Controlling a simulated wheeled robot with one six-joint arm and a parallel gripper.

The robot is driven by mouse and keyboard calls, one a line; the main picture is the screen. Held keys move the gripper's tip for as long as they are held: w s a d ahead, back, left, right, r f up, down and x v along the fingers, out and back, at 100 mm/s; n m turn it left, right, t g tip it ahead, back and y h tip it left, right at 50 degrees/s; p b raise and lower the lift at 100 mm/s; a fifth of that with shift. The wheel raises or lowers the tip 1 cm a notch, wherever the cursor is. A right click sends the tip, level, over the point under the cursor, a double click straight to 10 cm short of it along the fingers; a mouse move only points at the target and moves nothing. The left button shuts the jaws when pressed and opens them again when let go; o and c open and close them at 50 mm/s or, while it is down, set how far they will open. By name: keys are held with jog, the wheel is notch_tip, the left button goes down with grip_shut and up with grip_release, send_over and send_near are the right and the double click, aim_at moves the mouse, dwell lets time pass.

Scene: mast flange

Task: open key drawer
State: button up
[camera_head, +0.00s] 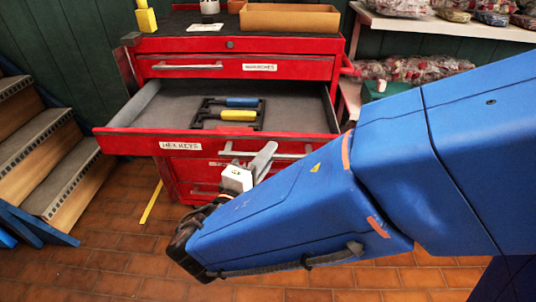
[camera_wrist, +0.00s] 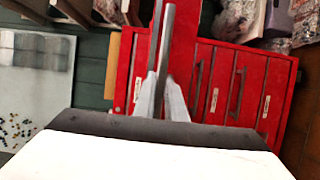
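The key drawer (camera_head: 128,143) is a red drawer labelled HEX KEYS in the red cabinet, and it stands pulled far out. Its grey interior is in plain view in the head view. Inside lies a black rack (camera_head: 205,112) with a blue-handled and a yellow-handled tool. The drawer's bar handle (camera_head: 298,156) is on its front, right of the label; it also shows in the wrist view (camera_wrist: 167,30). My gripper (camera_head: 268,150) is at this handle. In the wrist view its fingers (camera_wrist: 161,85) close in on both sides of the bar. The lower finger is mostly hidden in the head view.
A closed drawer (camera_head: 262,68) sits above, with more closed drawers below. A wooden tray (camera_head: 290,18) stands on the cabinet top. Wooden steps (camera_head: 50,150) are at the left, and a shelf (camera_head: 450,27) with bags is at the right. Tiled floor (camera_head: 110,230) is clear in front.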

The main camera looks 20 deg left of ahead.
jog(key=o, duration=0.4)
jog(key=s+a, duration=0.1)
jog(key=s, duration=0.4)
jog(key=s+a, duration=0.1)
jog(key=s, duration=1.1)
jog(key=shift+a, duration=0.4)
